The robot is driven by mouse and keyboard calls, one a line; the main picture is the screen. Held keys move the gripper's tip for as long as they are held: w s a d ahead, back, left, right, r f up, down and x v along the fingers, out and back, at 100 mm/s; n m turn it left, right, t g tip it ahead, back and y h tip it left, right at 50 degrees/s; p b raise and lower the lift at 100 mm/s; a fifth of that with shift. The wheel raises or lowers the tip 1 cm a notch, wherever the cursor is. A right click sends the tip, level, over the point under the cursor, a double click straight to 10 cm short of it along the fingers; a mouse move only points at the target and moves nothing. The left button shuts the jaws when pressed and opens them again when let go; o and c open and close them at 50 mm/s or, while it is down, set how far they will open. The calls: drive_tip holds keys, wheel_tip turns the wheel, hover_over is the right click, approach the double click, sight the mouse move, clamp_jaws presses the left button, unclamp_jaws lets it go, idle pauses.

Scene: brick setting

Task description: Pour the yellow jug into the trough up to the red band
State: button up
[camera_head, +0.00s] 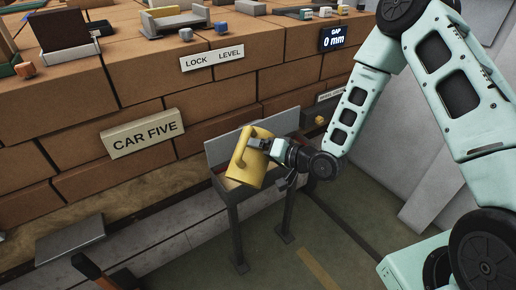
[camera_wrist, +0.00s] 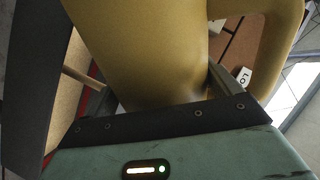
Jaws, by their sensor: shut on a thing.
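The yellow jug (camera_head: 243,173) is in my gripper (camera_head: 262,146), held over the grey trough (camera_head: 222,187) and tilted. In the wrist view the jug (camera_wrist: 140,40) fills the middle, between the two fingers of my gripper (camera_wrist: 158,88), with its handle (camera_wrist: 287,40) on the right. The trough stands on legs against the brick wall, and the jug hides much of its inside. At the left of the wrist view a tan surface (camera_wrist: 66,95) and a red strip (camera_wrist: 98,108) show beside the jug. I cannot tell the fill level.
A raised grey panel (camera_head: 225,149) stands along the trough's back. The wall carries a "CAR FIVE" sign (camera_head: 142,133), a "LOCK LEVEL" sign (camera_head: 212,58) and a "GAP 0 mm" display (camera_head: 332,37). Small items lie on the wall's top. The floor in front is mostly free.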

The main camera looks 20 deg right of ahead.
drive_tip(key=shift+w+f+m+p, duration=0.1)
drive_tip(key=shift+m+p, duration=0.25)
drive_tip(key=shift+m, duration=0.05)
drive_tip(key=shift+w+d+f+m+g+y, duration=0.15)
drive_tip(key=shift+f+m+g, duration=0.15)
drive_tip(key=shift+f, duration=0.25)
drive_tip(key=shift+d+f+m+g+y, duration=0.1)
drive_tip(key=shift+f+m+g+y, duration=0.1)
drive_tip(key=shift+f+m, duration=0.25)
idle(0.7)
drive_tip(key=shift+w+d+f+m+g, duration=0.3)
drive_tip(key=shift+w+d+m, duration=0.1)
drive_tip(key=shift+w, duration=0.2)
idle(0.5)
drive_tip(key=r+n, duration=0.1)
drive_tip(key=n+t+b, duration=0.1)
drive_tip(key=n, duration=0.1)
drive_tip(key=shift+r+t, duration=0.3)
drive_tip(key=shift+r, duration=0.05)
drive_tip(key=shift+r+n+t+h+b, duration=0.5)
drive_tip(key=shift+n+b, duration=0.2)
drive_tip(key=shift+n, duration=0.25)
drive_tip(key=shift+r, duration=0.2)
